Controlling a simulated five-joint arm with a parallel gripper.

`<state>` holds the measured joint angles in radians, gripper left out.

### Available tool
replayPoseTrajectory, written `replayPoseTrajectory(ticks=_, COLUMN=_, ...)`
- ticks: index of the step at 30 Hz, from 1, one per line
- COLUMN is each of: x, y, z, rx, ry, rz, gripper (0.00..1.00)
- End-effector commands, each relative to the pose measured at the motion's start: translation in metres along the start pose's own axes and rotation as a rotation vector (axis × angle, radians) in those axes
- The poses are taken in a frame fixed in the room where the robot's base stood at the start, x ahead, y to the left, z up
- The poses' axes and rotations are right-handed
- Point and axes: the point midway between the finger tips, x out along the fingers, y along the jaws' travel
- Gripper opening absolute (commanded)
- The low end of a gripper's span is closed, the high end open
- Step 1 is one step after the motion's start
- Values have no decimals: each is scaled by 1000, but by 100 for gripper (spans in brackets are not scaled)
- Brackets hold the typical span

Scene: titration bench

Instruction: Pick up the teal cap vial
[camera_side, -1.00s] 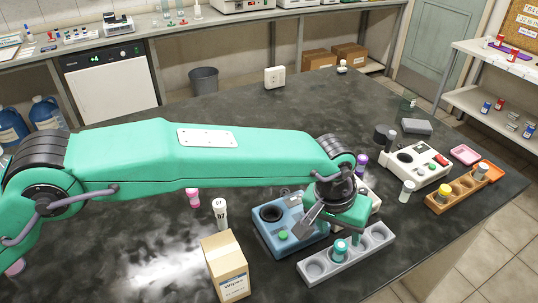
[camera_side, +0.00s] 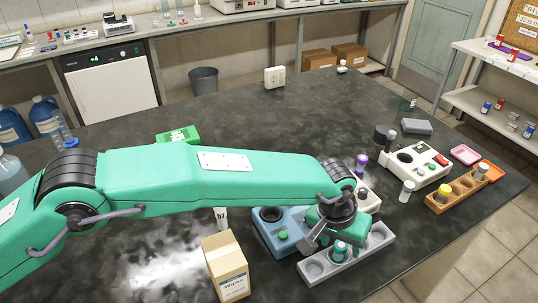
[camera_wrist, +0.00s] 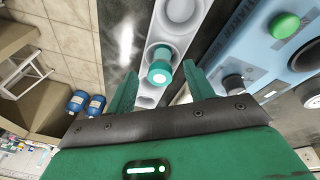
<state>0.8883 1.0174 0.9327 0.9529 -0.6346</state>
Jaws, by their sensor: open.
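The teal cap vial (camera_side: 340,250) stands in a hole of the grey rack (camera_side: 315,268) in the side view. In the wrist view the teal cap vial (camera_wrist: 161,68) shows its cap and part of its body, between my two fingers. My gripper (camera_wrist: 160,88) is open, with one finger on each side of the vial and a visible gap to the right finger. In the side view my gripper (camera_side: 330,240) is low over the rack, right at the vial, and partly hides it. Whether a finger touches the vial I cannot tell.
A blue device (camera_side: 283,236) with a green button stands just left of the rack. A Wipes box (camera_side: 226,268) is at the front. A wooden rack (camera_side: 463,188) with a yellow cap vial (camera_side: 444,191) and a white device (camera_side: 420,162) stand to the right.

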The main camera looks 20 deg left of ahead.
Motion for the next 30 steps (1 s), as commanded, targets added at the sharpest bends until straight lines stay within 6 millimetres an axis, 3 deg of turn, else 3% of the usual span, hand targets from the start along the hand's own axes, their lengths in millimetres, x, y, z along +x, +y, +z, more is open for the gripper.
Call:
replayPoseTrajectory(ticks=1, x=0, y=0, z=0, rx=0, ry=0, rz=0, gripper=53)
replayPoseTrajectory(ticks=6, x=0, y=0, z=0, rx=0, ry=0, rz=0, gripper=20)
replayPoseTrajectory(ticks=9, x=0, y=0, z=0, rx=0, ry=0, rz=0, gripper=5)
replayPoseTrajectory(ticks=20, x=-3, y=0, z=-1, rx=0, ry=1, rz=1, gripper=5)
replayPoseTrajectory(ticks=30, x=-29, y=5, z=-6, rx=0, ry=3, rz=2, gripper=5)
